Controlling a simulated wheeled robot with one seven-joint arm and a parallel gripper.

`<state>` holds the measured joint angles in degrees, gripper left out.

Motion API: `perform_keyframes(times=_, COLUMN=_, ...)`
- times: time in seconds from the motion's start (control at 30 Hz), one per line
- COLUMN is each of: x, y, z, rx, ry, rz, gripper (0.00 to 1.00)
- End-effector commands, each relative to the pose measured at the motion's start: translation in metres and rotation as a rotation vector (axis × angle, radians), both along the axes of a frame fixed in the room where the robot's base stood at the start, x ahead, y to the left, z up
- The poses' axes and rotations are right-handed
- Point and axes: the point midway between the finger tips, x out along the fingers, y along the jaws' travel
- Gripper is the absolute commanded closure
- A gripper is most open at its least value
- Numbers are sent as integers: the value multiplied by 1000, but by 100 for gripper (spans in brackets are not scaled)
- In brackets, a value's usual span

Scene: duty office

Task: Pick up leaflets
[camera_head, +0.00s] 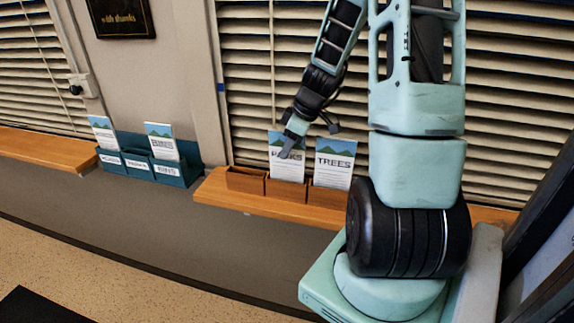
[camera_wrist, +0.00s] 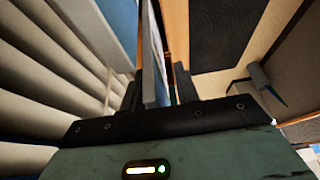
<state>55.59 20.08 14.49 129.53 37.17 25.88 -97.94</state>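A wooden holder (camera_head: 246,181) with three pockets stands on the sill. Its left pocket is empty. Its middle pocket holds a leaflet (camera_head: 287,168), whose title is partly hidden by my gripper (camera_head: 296,137). Its right pocket holds a leaflet reading TREES (camera_head: 334,164). My gripper points down at the top of the middle leaflet. In the wrist view the fingers (camera_wrist: 161,92) are apart, with a thin leaflet (camera_wrist: 154,88) edge-on between them. A gap shows between it and the right finger. Contact with the left finger cannot be told.
A teal holder (camera_head: 187,175) stands at the left with a leaflet (camera_head: 104,134) in its left pocket and another (camera_head: 162,142) in its right. Its middle pocket looks empty. Blinds (camera_head: 262,80) rise close behind the wooden holder. The grey counter (camera_head: 190,220) in front is clear.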

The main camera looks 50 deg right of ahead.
Motion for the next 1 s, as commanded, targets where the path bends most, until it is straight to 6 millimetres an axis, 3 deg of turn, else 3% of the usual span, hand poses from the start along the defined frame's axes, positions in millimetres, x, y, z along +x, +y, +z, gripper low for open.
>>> perform_keyframes(times=0.03, x=0, y=0, z=0, rx=0, ry=0, rz=0, gripper=84)
perform_keyframes(times=0.1, x=0, y=0, z=0, rx=0, ry=0, rz=0, gripper=100)
perform_keyframes(times=0.53, x=1, y=-1, z=7, rx=-4, ry=-3, rz=0, gripper=100)
perform_keyframes(times=1.0, x=1, y=-1, z=86, rx=-3, ry=-5, rz=-1, gripper=100)
